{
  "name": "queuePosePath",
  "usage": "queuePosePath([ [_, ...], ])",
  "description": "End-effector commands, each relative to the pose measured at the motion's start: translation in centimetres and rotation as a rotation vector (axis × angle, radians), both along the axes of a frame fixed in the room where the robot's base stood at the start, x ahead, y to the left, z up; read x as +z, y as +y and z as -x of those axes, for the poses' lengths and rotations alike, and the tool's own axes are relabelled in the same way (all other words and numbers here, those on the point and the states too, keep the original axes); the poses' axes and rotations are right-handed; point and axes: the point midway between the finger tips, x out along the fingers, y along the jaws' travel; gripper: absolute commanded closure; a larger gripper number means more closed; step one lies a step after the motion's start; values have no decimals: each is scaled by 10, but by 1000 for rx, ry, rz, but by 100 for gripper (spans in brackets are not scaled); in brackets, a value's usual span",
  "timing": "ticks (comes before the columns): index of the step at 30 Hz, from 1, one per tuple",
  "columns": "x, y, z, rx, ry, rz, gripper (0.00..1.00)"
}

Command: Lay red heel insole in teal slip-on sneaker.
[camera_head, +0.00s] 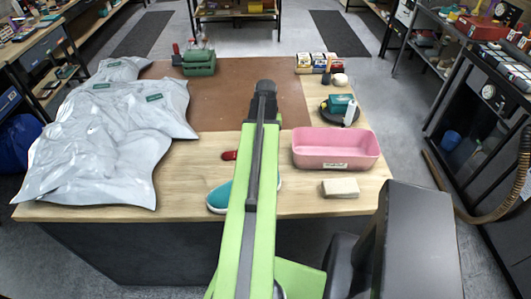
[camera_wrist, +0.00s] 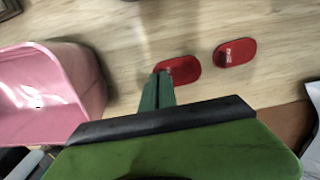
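Two red insoles show in the wrist view: one (camera_wrist: 182,69) beside my fingertips in the picture, the other (camera_wrist: 236,52) to its right. They look alike in size and seem to lie on the wooden table; I cannot tell which is the heel insole. In the head view, one red insole (camera_head: 229,155) shows left of my arm. The teal slip-on sneaker (camera_head: 217,197) is on the near part of the table, its middle hidden behind my arm. My gripper (camera_wrist: 158,73) has its green fingers together, with no gap visible and nothing clearly between them.
A pink basin (camera_head: 335,162) stands right of my arm, with a pale block (camera_head: 340,187) in front. A brown mat (camera_head: 220,105) lies behind. Bottles and boxes stand at the back right.

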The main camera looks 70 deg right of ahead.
Motion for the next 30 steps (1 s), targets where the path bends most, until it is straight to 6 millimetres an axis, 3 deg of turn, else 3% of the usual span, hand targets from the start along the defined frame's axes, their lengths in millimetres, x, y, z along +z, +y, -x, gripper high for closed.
queuePosePath([
  [3, -27, 0, 0, 0, 0, 0, 100],
  [6, -37, 0, 0, 0, 0, 0, 100],
  [17, -37, 0, 0, -1, 0, 0, 100],
  [22, -35, 0, 0, -1, 0, 0, 76],
  [30, -35, 0, 0, -1, 0, 0, 76],
])
